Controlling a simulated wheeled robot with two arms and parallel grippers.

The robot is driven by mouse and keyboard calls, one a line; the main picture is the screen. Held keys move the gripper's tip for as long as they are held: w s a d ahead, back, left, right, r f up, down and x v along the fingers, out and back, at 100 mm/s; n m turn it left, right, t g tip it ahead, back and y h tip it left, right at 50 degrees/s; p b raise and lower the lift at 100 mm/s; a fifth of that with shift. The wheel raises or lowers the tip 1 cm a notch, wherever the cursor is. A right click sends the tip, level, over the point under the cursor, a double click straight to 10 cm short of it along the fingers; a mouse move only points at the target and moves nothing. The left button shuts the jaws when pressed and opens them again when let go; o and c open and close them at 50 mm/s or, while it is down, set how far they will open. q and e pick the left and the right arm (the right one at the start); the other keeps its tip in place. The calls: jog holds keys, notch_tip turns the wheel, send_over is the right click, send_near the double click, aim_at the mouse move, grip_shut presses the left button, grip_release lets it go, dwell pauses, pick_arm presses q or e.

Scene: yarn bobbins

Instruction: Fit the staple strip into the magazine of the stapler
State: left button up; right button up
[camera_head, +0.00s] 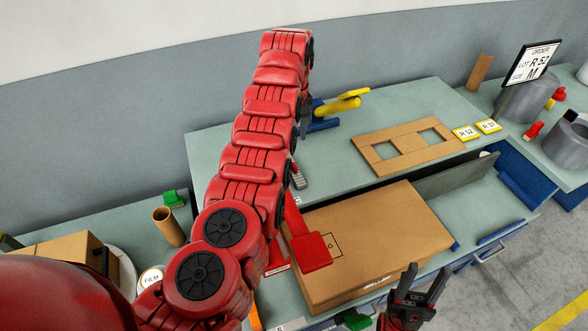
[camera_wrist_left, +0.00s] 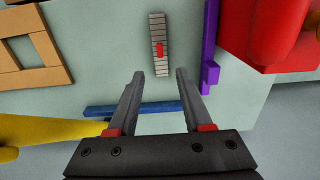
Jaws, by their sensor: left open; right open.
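The staple strip (camera_wrist_left: 159,62), grey and ribbed with a red patch at its middle, lies on the pale bench. In the left wrist view it lies beyond my left gripper (camera_wrist_left: 158,75), roughly in line with the gap between the open, empty fingers. My right gripper (camera_head: 428,268) is open and empty at the front.
A large cardboard box (camera_head: 385,235) fills the front bench. A brown frame with two openings (camera_head: 406,146) lies behind it, near yellow labels (camera_head: 466,133). In the wrist view, a purple bar (camera_wrist_left: 210,45) lies right of the strip.

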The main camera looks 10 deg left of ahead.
pick_arm(q)
jog(key=p, duration=0.2)
send_over(294, 164)
notch_tip(294, 164, down, 4)
jog(key=shift+f, duration=0.9)
jog(key=f+p, duration=0.2)
jog(key=shift+s+p, duration=0.2)
jog(key=shift+p, duration=0.1)
notch_tip(294, 164, down, 2)
jog(key=shift+f, duration=0.2)
jog(key=shift+w+f, duration=0.1)
jog(key=shift+f, duration=0.15)
grip_shut()
